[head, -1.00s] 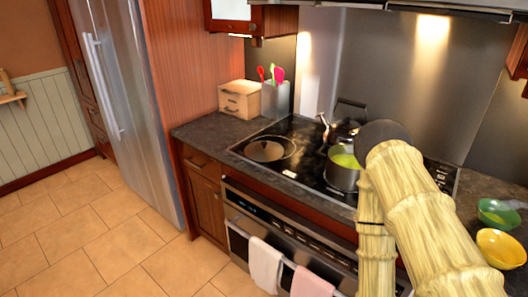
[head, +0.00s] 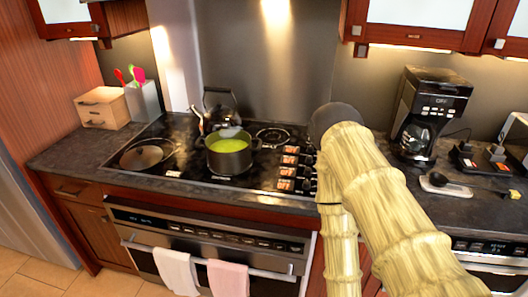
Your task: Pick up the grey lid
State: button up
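A round, dark grey lid (head: 147,154) lies flat on the left part of the black cooktop (head: 185,178). A dark pot (head: 229,160) with green contents stands uncovered near the cooktop's middle, to the right of the lid. My arm, with a pale, ringed surface, rises at the right centre of the head view. My gripper does not show in the view, so its place relative to the lid cannot be seen.
A kettle (head: 220,113) stands behind the pot. A wooden box (head: 101,107) and a utensil holder (head: 143,101) stand at the back left. A coffee maker (head: 428,115) stands on the right counter. Two towels hang on the oven (head: 258,258). My arm hides some counter.

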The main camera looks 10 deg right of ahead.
aim_at(144, 157)
jog(key=u, duration=0.4)
jog(key=k, duration=0.55)
jog(key=u, duration=1)
jog(key=k, duration=0.8)
jog(key=u, duration=0.9)
jog(key=i, duration=2.85)
jog(key=z, duration=0.65)
jog(key=i, duration=1.2)
jog(key=z, duration=1.8)
jog(key=i, duration=0.75)
jog(key=z, duration=0.65)
